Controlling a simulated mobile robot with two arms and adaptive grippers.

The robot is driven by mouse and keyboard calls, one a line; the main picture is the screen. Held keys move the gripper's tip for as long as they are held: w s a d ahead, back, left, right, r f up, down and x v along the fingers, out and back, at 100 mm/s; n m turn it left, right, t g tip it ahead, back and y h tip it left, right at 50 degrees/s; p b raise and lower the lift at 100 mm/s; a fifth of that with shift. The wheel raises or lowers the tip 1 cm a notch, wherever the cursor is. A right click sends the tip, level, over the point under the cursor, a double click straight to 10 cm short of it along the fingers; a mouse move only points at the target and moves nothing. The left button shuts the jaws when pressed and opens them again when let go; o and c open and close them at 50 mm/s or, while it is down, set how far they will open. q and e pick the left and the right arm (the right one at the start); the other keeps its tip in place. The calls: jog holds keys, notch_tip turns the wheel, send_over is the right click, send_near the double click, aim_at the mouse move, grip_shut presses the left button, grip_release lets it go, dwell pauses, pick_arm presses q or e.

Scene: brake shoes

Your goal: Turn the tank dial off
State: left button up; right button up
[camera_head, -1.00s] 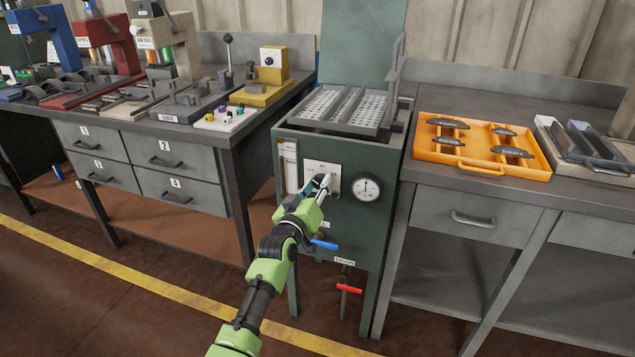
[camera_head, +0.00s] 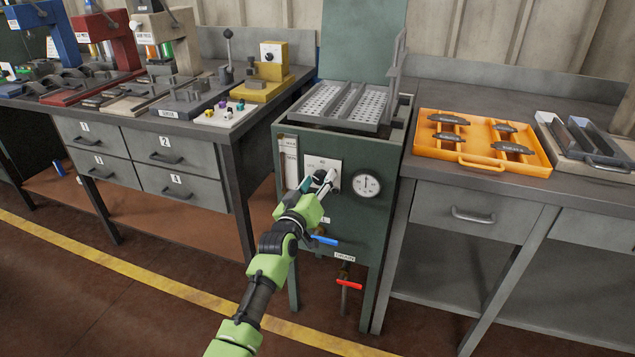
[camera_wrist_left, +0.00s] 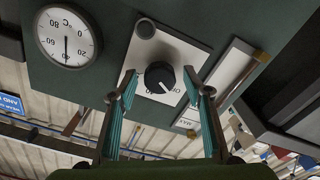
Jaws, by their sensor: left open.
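The tank (camera_head: 350,240) is a dark green cabinet in the middle of the head view. Its dial (camera_wrist_left: 160,77) is a round black knob with a white mark, on a white plate (camera_wrist_left: 183,50) in the left wrist view. My left gripper (camera_wrist_left: 159,80) is open, one finger on each side of the dial; I cannot tell whether they touch it. In the head view my left gripper (camera_head: 317,186) is at the plate and partly covers the dial. My right gripper is not in view.
A round temperature gauge (camera_head: 366,185) is right of the dial. A blue-handled valve (camera_head: 324,240) and a red-handled drain valve (camera_head: 349,285) are below. A perforated tray (camera_head: 345,104) tops the tank. An orange tray (camera_head: 482,168) with brake shoes lies on the right bench.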

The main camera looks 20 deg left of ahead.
pick_arm(q)
jog(key=shift+s, duration=0.1)
jog(key=s, duration=1.1)
jog(key=shift+s+a, duration=0.25)
jog(key=shift+s, duration=0.15)
